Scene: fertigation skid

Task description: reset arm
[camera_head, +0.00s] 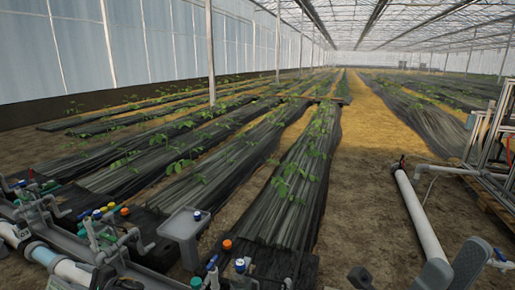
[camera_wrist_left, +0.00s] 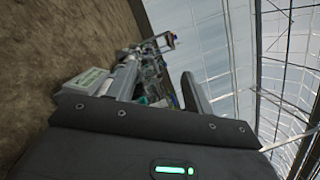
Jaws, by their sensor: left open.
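My left gripper (camera_wrist_left: 160,90) shows in the left wrist view, with its dark body across the bottom and a lit green mark on it. Its two grey fingers stand apart with nothing held between them. The picture is turned on its side: the soil lies at the left and the roof at the right. Beyond the fingers is the skid (camera_wrist_left: 152,62), small and partly hidden.
In the head view, pipes and valves (camera_head: 100,235) fill the lower left, beside a grey box (camera_head: 184,224). A white pipe (camera_head: 420,215) lies at the right, near grey pieces (camera_head: 436,276) I cannot identify. A metal frame (camera_head: 490,140) stands far right. Covered plant rows (camera_head: 290,185) run ahead.

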